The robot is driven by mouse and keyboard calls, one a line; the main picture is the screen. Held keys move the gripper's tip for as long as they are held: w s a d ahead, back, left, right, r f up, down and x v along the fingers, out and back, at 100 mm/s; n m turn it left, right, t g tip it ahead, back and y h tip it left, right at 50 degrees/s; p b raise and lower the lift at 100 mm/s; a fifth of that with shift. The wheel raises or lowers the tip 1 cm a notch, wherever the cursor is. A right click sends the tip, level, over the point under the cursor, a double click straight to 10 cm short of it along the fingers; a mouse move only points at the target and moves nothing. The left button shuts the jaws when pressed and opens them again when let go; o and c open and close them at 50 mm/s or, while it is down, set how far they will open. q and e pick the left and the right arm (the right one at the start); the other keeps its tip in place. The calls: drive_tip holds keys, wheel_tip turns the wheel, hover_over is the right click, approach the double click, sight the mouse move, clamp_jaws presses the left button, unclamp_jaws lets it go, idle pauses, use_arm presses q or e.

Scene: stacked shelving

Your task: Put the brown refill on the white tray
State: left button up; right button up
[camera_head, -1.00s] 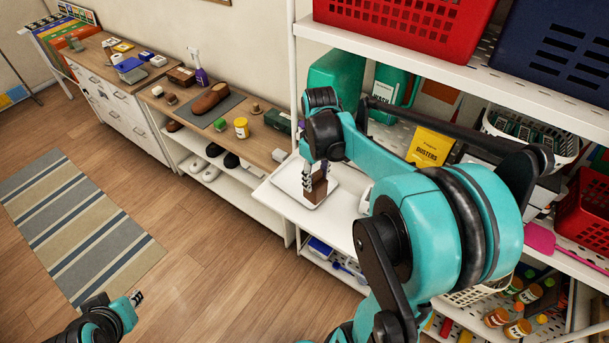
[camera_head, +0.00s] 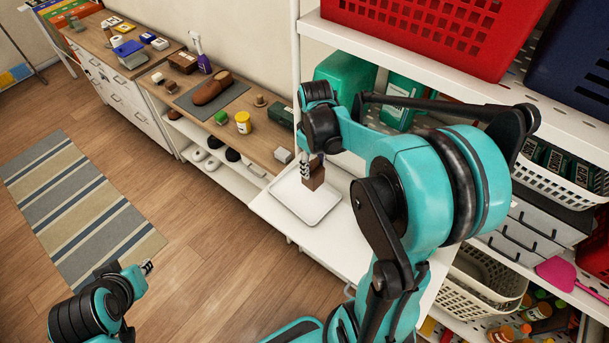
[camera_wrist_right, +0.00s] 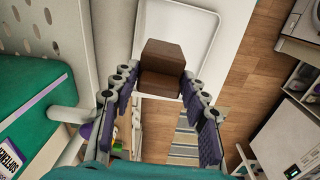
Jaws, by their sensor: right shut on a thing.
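The brown refill (camera_head: 315,177) is a small brown block. My right gripper (camera_head: 306,168) is shut on it, and the right wrist view shows the refill (camera_wrist_right: 162,65) between the two fingers. The white tray (camera_head: 303,208) is a shallow rimmed tray on a white shelf board. The refill appears at the tray's back right edge in the head view; I cannot tell whether it touches the tray. The tray (camera_wrist_right: 207,32) also shows behind the refill in the right wrist view. My left gripper (camera_head: 148,268) is far from these, over the floor, its fingers too small to read.
A wooden bench with a shoe (camera_head: 216,88) and a yellow jar (camera_head: 243,122) stands left of the tray. Green jugs (camera_head: 402,100) stand behind my right arm. A shelf with a red crate (camera_head: 430,30) overhangs to the right. The tray's front half is clear.

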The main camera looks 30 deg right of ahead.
drive_tip(key=shift+w+a+f, duration=0.7)
drive_tip(key=shift+a+f, duration=0.05)
drive_tip(key=shift+a, duration=0.15)
drive_tip(key=shift+a+f, duration=0.2)
wheel_tip(320, 180, down, 3)
drive_tip(key=shift+s+f, duration=0.15)
drive_tip(key=shift+f, duration=0.3)
drive_tip(key=o, duration=1)
drive_tip(key=shift+f, duration=0.1)
